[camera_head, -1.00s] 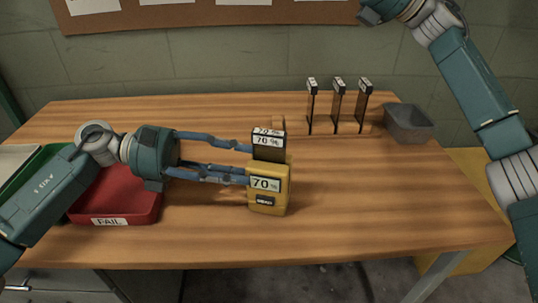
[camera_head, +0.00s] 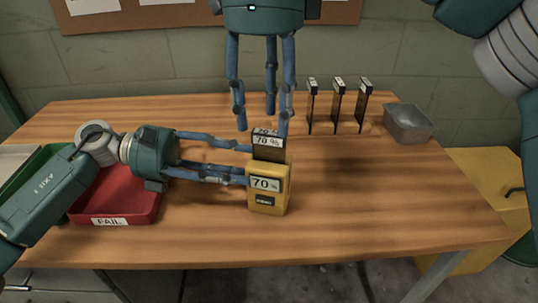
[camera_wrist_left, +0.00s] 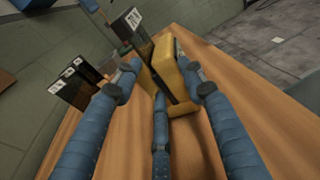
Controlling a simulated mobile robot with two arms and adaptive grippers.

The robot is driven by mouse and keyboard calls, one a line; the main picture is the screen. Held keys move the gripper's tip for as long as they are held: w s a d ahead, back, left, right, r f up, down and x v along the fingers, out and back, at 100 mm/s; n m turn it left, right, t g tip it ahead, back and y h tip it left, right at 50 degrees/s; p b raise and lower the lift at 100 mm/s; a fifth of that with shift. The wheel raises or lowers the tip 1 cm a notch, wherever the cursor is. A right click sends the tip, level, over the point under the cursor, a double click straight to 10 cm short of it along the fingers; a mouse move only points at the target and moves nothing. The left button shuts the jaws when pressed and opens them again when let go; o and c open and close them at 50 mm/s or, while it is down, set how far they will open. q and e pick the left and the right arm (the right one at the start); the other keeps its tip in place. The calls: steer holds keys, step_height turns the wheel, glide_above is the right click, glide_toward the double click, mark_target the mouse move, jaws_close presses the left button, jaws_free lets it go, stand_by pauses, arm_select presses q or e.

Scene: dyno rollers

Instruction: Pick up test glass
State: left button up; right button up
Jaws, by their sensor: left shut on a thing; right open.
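A dark test glass (camera_head: 268,152) with a white "70 %" label stands upright in the slot of the yellow meter (camera_head: 268,195), whose display reads 70 %. My left gripper (camera_head: 248,165) is shut on the meter from the left. In the left wrist view its fingers lie on both sides of the yellow body (camera_wrist_left: 172,75), with the test glass (camera_wrist_left: 140,35) rising from it. My right gripper (camera_head: 262,122) is open and empty, fingers pointing down, just behind and above the test glass. One of its fingertips overlaps the glass's top edge; I cannot tell whether they touch.
Several more dark glasses (camera_head: 337,105) stand upright at the back right, beside a grey bin (camera_head: 409,122). A red tray marked FAIL (camera_head: 110,222) is at the left, with a green tray (camera_head: 30,180) beyond it. The table's front right is clear.

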mark_target(268, 146)
step_height(268, 146, down, 3)
steer(key=shift+w+d+f, duration=0.1)
steer(key=shift+f, duration=1.2)
steer(key=shift+w+d+f, duration=0.1)
steer(key=shift+f, duration=1.15)
steer(key=shift+s, duration=0.1)
jaws_close()
